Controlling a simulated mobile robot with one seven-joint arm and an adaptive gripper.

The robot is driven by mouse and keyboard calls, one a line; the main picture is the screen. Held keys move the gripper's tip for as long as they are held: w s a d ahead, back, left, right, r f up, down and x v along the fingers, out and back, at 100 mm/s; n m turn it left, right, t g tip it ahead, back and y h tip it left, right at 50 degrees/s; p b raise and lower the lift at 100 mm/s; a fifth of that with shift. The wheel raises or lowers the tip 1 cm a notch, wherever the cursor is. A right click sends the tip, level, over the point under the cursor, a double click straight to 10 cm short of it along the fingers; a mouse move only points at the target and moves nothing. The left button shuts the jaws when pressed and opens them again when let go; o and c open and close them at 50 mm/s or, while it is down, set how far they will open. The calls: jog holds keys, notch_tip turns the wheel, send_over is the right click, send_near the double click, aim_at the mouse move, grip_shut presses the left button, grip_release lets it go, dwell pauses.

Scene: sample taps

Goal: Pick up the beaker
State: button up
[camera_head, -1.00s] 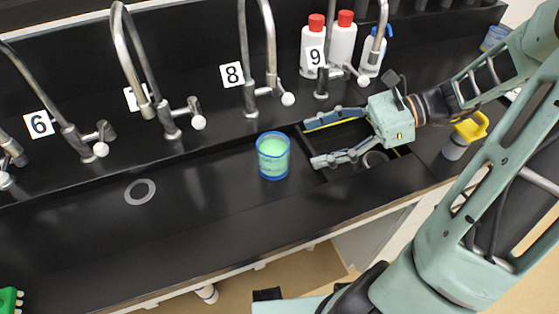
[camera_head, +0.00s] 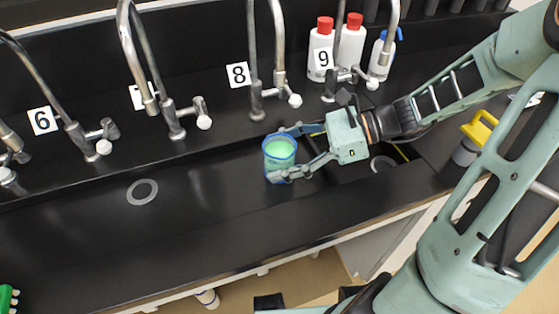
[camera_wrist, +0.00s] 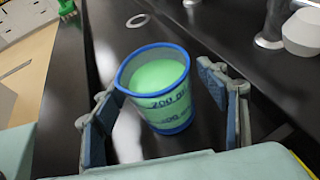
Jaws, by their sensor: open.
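The beaker (camera_head: 279,157) is clear with a blue rim and blue base ring, and holds green content. It stands upright on the black bench, below tap 8. In the wrist view the beaker (camera_wrist: 156,92) shows printed volume marks. My gripper (camera_head: 285,154) is open, with its two fingers on either side of the beaker. In the wrist view my gripper (camera_wrist: 160,105) has one finger left and one right of the beaker. The left finger is close to the beaker's wall; a gap shows at the right finger.
Taps stand along the back, with labels 6, 8 (camera_head: 238,75) and 9. White bottles with red caps (camera_head: 350,42) stand behind tap 9. A dark recess (camera_head: 345,172) lies under my gripper. A yellow-handled item (camera_head: 475,137) is at the right. The bench left of the beaker is clear.

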aim_at(264, 149)
jog(key=shift+c, duration=0.2)
jog(key=c, duration=1.5)
jog(key=shift+r, duration=0.2)
jog(key=shift+r+p, duration=0.65)
jog(key=shift+r, duration=0.75)
jog(key=shift+s+d+r+p, duration=0.55)
jog(key=shift+s+d+r, duration=0.6)
jog(key=shift+s+r, duration=0.7)
jog(key=shift+s+d+r+p, duration=0.6)
jog(key=shift+s+d+r, duration=0.65)
jog(key=shift+s, duration=0.95)
jog(key=shift+s+d+r+p, duration=0.55)
jog(key=shift+s+d+r, duration=0.45)
jog(key=shift+s+r, duration=0.95)
